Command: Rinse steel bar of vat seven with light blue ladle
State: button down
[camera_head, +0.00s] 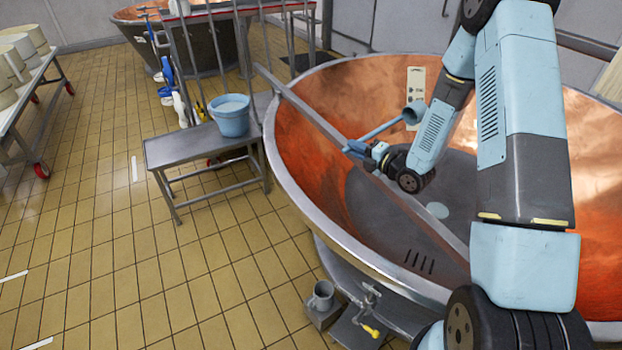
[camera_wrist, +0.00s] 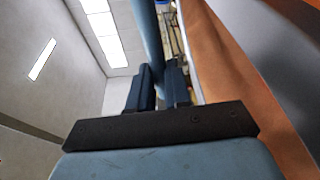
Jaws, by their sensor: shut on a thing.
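The light blue ladle (camera_head: 385,126) is in my gripper (camera_head: 357,149), which is shut on the end of its handle. Its cup (camera_head: 412,114) is up and to the right of the gripper, over the inside of the vat. In the wrist view the ladle handle (camera_wrist: 148,40) runs up from between the fingers (camera_wrist: 157,88). The steel bar (camera_head: 318,118) runs slantwise across the copper vat (camera_head: 295,150). My gripper is at or just above the bar; I cannot tell whether they touch. Whether the cup holds water cannot be seen.
A light blue bucket (camera_head: 230,117) with pale liquid stands on a steel bench (camera_head: 192,146) left of the vat. A grey jug (camera_head: 321,296) and a yellow-handled tap (camera_head: 370,325) are below the vat's front rim. Tiled floor (camera_head: 130,260) is open at left.

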jog(key=s+a+f+n+g+y, duration=0.35)
jog(key=s+a+n+g, duration=0.25)
jog(key=s+a+g, duration=0.45)
jog(key=w+d+r+m+t+y, duration=0.1)
jog(key=w+d+r+m, duration=0.2)
jog(key=w+r+m, duration=0.3)
jog(key=w+d+r+m+t, duration=0.2)
jog(key=w+r+m, duration=0.5)
jog(key=w+r, duration=0.4)
jog(key=w+d+r+m+t+y, duration=0.1)
jog(key=w+d+r+m, duration=0.3)
jog(key=r, duration=1.4)
jog(key=w+m, duration=0.3)
jog(key=w, duration=0.1)
jog(key=shift+w+d+r+y, duration=0.15)
jog(key=shift+w+r+y, duration=0.1)
jog(key=shift+w+y, duration=0.1)
